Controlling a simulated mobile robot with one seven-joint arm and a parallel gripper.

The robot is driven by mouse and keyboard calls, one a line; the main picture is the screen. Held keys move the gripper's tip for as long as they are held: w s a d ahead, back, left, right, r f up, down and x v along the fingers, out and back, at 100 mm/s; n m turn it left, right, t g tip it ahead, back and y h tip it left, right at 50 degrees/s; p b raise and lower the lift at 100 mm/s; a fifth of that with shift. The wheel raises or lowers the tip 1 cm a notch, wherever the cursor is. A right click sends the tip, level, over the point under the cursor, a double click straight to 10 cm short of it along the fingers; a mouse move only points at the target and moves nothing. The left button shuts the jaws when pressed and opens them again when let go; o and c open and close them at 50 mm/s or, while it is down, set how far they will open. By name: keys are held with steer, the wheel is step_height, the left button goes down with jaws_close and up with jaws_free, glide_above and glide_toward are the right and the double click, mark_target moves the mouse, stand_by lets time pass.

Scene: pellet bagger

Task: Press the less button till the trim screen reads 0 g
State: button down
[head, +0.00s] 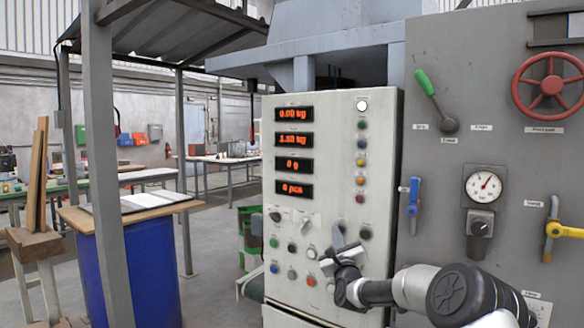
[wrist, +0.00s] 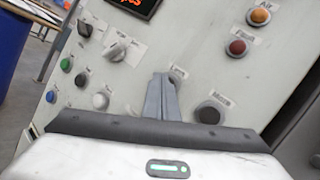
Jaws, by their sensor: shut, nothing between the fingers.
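The white control panel (head: 335,120) carries a column of red-lit screens. The third one down (head: 293,165) shows a reading in grams that looks like 0 g; its label is too small to read. My gripper (head: 340,241) is shut and empty at the lower right of the panel. In the wrist view its fingertips (wrist: 163,80) stand together in front of the panel, just under a small label that seems to read Less. The less button is hidden behind the fingers. A dark button (wrist: 210,110) labelled More sits to the right of them. I cannot tell whether the fingertips touch the less button.
Two knobs (wrist: 117,51) and several coloured buttons lie left of my gripper. An orange button (wrist: 259,16) and a red button (wrist: 237,48) are up and right. The grey cabinet to the right has a blue-handled valve (head: 413,197) and a gauge (head: 485,187).

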steer(key=shift+s+a+b, duration=0.3)
steer(key=shift+s+b, duration=0.1)
steer(key=shift+s, duration=0.15)
steer(key=shift+a, duration=0.1)
steer(key=s+a+b, duration=0.1)
steer(key=s, duration=0.1)
steer(key=s+a+b, duration=0.1)
steer(key=s+a, duration=0.1)
steer(key=s, duration=0.1)
steer(key=shift+a, duration=0.2)
